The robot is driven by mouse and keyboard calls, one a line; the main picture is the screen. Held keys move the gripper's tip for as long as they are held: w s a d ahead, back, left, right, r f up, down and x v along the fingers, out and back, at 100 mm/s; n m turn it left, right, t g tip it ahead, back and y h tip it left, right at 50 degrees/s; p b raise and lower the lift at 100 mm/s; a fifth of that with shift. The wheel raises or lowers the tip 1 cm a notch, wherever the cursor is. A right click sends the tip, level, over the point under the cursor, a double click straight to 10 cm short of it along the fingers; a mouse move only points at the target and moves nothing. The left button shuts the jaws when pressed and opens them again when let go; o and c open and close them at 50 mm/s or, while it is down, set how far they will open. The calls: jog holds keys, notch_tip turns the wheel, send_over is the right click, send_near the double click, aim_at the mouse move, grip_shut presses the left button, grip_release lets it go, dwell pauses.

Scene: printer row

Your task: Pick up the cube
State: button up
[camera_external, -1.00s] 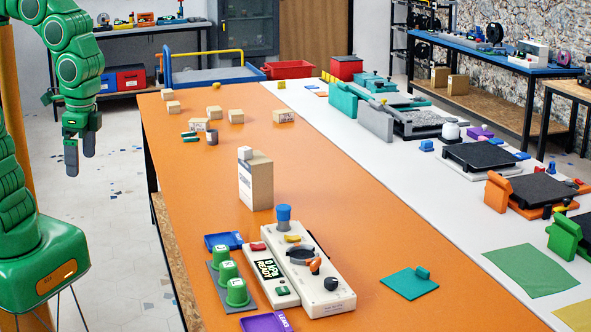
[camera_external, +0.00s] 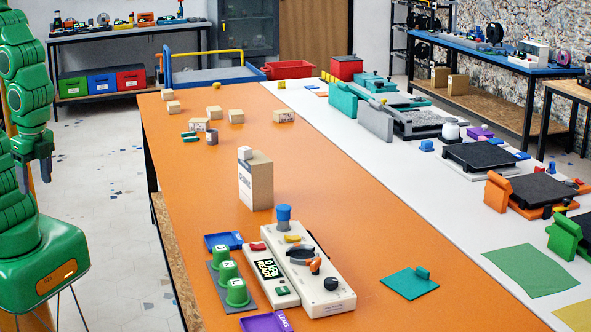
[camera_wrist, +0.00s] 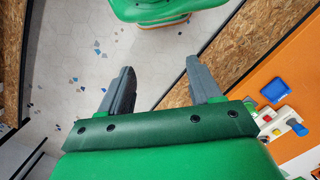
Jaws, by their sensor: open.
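A small white cube (camera_external: 245,153) sits on top of an upright cardboard box (camera_external: 256,182) near the middle of the orange table. My gripper (camera_external: 34,178) hangs at the left of the external view, over the floor beside the table and well apart from the cube. In the wrist view my gripper (camera_wrist: 165,92) shows two grey fingers spread apart with nothing between them. The cube does not show in the wrist view.
The orange table (camera_external: 340,220) holds a white device (camera_external: 300,270), green cups (camera_external: 229,270), a blue tray (camera_external: 223,240) and a purple tray (camera_external: 265,322) near the front. Several small cardboard boxes stand farther back. Table right of the tall box is clear.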

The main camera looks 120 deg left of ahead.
jog(key=shift+w, duration=0.1)
jog(key=w+a+r+n, duration=0.2)
jog(key=w+a+n, duration=0.4)
jog(key=w+a, duration=0.35)
jog(key=w+a+r+n, duration=0.3)
jog(key=w+a+n, duration=0.4)
jog(key=w, duration=0.4)
jog(key=n, duration=1.9)
send_near(245, 148)
notch_tip(245, 148, down, 2)
jog(key=shift+y, duration=0.3)
jog(key=shift+s+d+f, duration=0.1)
jog(key=shift+s+f, duration=0.1)
jog(key=shift+f, duration=1.1)
jog(key=shift+s+a+f, duration=0.1)
jog(key=shift+s+f, duration=0.1)
jog(key=shift+f, duration=1.05)
jog(key=shift+s+d+f, duration=0.1)
jog(key=shift+s+f, duration=0.15)
jog(key=shift+f, duration=1.05)
jog(key=c, duration=1.1)
